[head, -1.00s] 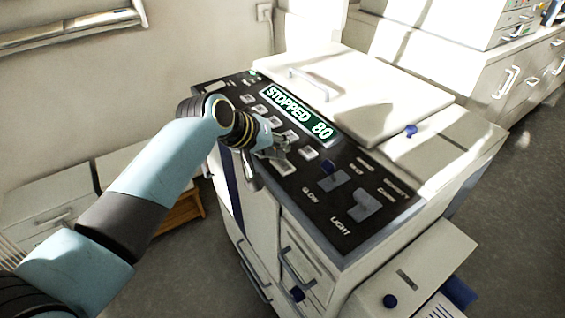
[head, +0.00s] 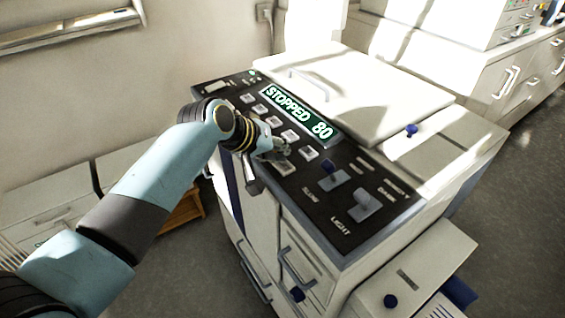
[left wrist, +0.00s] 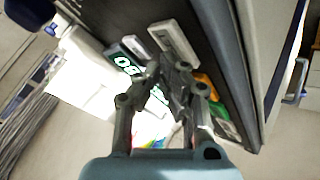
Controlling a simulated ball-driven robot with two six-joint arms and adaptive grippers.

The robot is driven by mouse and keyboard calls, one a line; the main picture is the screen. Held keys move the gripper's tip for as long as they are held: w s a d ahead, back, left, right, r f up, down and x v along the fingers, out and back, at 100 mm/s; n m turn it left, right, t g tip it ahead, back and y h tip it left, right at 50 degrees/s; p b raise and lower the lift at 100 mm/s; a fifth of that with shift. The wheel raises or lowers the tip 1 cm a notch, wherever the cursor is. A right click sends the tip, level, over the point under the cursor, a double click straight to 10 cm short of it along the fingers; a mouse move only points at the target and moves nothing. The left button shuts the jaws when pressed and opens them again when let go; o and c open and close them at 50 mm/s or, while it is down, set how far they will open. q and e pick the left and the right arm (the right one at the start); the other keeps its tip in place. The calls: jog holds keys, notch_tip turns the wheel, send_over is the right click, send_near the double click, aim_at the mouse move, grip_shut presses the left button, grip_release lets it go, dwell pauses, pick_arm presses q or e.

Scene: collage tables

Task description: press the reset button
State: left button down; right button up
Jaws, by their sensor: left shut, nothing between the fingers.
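The copier's dark control panel (head: 345,192) carries several pale buttons and a lit display (head: 298,113) reading "STOPPED 80". No label saying reset is readable, so I cannot tell which button it is. My left gripper (head: 283,154) is shut and empty, over the front part of the panel among the buttons. A pale button (head: 284,168) lies just in front of its tips, and another button (head: 309,153) is to their right. In the left wrist view the gripper (left wrist: 168,72) is close above the panel, near a pale button (left wrist: 174,42); contact is unclear. My right gripper is not in view.
The copier's white lid (head: 370,85) with a handle rises behind the display. Low cabinets (head: 50,207) stand at the left.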

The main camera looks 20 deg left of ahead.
pick_arm(q)
jog(key=shift+f, duration=0.3)
dwell(0.5)
jog(key=shift+r+p, duration=0.8)
jog(key=shift+p, duration=0.05)
notch_tip(320, 180, up, 5)
jog(key=p, duration=0.5)
jog(key=shift+r, duration=0.1)
dwell(0.3)
